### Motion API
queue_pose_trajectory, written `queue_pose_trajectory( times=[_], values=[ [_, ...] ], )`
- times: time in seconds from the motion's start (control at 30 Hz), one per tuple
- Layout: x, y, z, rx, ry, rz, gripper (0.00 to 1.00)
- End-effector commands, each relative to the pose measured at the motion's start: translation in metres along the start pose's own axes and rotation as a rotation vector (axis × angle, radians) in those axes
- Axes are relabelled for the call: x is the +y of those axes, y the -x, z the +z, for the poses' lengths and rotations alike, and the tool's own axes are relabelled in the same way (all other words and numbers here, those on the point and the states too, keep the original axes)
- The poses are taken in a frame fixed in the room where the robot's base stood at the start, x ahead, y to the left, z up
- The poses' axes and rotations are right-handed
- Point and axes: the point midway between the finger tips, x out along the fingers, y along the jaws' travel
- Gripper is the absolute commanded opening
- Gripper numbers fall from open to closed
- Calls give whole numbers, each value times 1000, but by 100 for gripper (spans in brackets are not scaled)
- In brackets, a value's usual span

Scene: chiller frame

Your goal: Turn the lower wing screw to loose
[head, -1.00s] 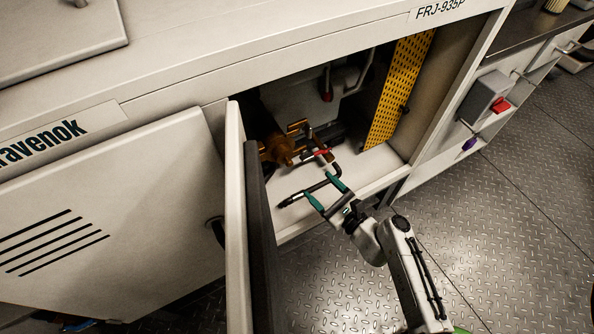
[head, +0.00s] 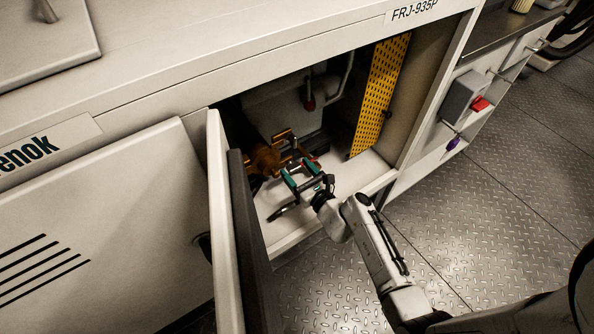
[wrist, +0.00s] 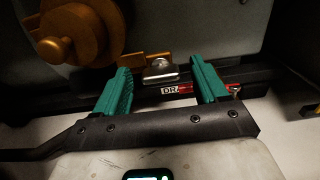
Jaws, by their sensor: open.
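My gripper (head: 298,172) is inside the open cabinet, its two green fingers apart and empty. In the wrist view, the fingers (wrist: 160,76) stand left and right of a small silver metal piece (wrist: 160,71) on a dark bar. A brass tab (wrist: 130,60) sticks out beside that piece, partly behind the left finger. This looks like a wing screw, but I cannot tell for certain that it is the lower one. A red tag with a white "DR" label (wrist: 169,91) lies just below, partly hidden by the right finger. Contact is not visible.
A round brass fitting with a knob (wrist: 62,48) sits at upper left in the wrist view. The open cabinet door (head: 222,225) stands close left of my gripper. A yellow perforated panel (head: 380,95) is at right. The pale cabinet floor (head: 366,172) is partly clear.

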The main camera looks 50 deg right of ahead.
Motion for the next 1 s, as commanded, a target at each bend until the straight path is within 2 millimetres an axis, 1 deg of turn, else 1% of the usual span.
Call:
queue_pose_trajectory(
  times=[0.1, 0.37, 0.93, 1.0],
  values=[
    [0, -4, 0, 0, 1, 1, 72],
    [0, -5, 0, 0, 1, 1, 71],
    [0, -4, 0, 0, 1, 1, 17],
    [0, -4, 0, 0, 2, 1, 16]
  ],
)
